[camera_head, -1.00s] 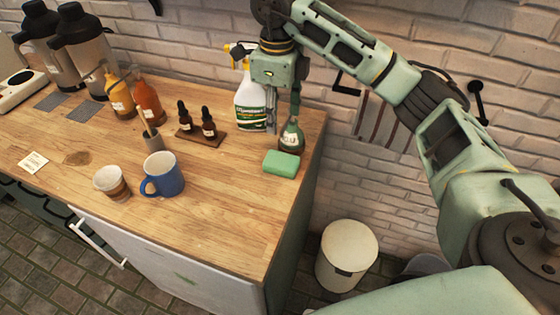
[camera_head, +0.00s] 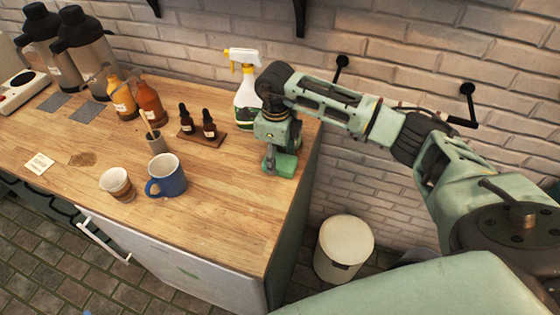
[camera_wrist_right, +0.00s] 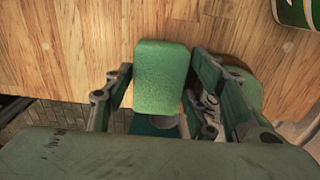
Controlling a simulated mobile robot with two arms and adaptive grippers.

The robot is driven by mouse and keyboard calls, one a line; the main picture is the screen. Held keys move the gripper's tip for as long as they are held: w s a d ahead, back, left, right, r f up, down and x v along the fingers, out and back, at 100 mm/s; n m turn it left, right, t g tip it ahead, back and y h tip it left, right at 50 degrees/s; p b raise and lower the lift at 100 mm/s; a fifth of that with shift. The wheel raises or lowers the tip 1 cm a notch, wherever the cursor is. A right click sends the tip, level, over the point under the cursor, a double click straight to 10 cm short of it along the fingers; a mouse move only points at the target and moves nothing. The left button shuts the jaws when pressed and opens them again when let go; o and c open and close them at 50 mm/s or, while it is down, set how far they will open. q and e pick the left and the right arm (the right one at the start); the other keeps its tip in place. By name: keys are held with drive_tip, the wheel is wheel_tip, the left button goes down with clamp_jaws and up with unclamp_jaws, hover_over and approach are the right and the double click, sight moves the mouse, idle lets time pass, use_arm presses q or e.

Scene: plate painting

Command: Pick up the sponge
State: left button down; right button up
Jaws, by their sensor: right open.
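The green sponge (camera_head: 284,164) lies near the right end of the wooden counter, partly hidden by my right gripper (camera_head: 279,168) in the head view. In the right wrist view the sponge (camera_wrist_right: 161,76) sits between the two fingers of the right gripper (camera_wrist_right: 160,90). The fingers are open, one on each side of it. A narrow gap shows on the left; the right finger is very close, and I cannot tell whether it touches. My left gripper is not in view.
A white spray bottle (camera_head: 245,83) stands behind the right gripper. Dropper bottles on a wooden tray (camera_head: 203,138), a blue mug (camera_head: 166,175) and a small cup (camera_head: 117,184) stand to the left. The counter's front right is clear. A white bin (camera_head: 344,249) stands on the floor.

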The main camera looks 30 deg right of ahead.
drive_tip(key=shift+f, duration=0.15)
drive_tip(key=shift+c, duration=0.3)
drive_tip(key=c, duration=0.3)
drive_tip(key=shift+c, duration=0.2)
drive_tip(key=shift+r+b, duration=0.5)
drive_tip(key=shift+r, duration=0.05)
wheel_tip(320, 180, up, 2)
drive_tip(key=shift+w+r+b, duration=0.1)
drive_tip(key=shift+b, duration=0.65)
drive_tip(key=s+a+b, duration=0.1)
drive_tip(key=s+a, duration=0.2)
drive_tip(key=a, duration=0.1)
drive_tip(key=s+a+b, duration=0.2)
drive_tip(key=s+a, duration=0.2)
drive_tip(key=s+a+b, duration=0.1)
drive_tip(key=s+a, duration=0.3)
drive_tip(key=shift+s+a+r, duration=0.1)
drive_tip(key=shift+a, duration=0.15)
drive_tip(key=shift+s+a+b, duration=0.35)
drive_tip(key=shift+s+a, duration=0.15)
drive_tip(key=shift+o, duration=0.3)
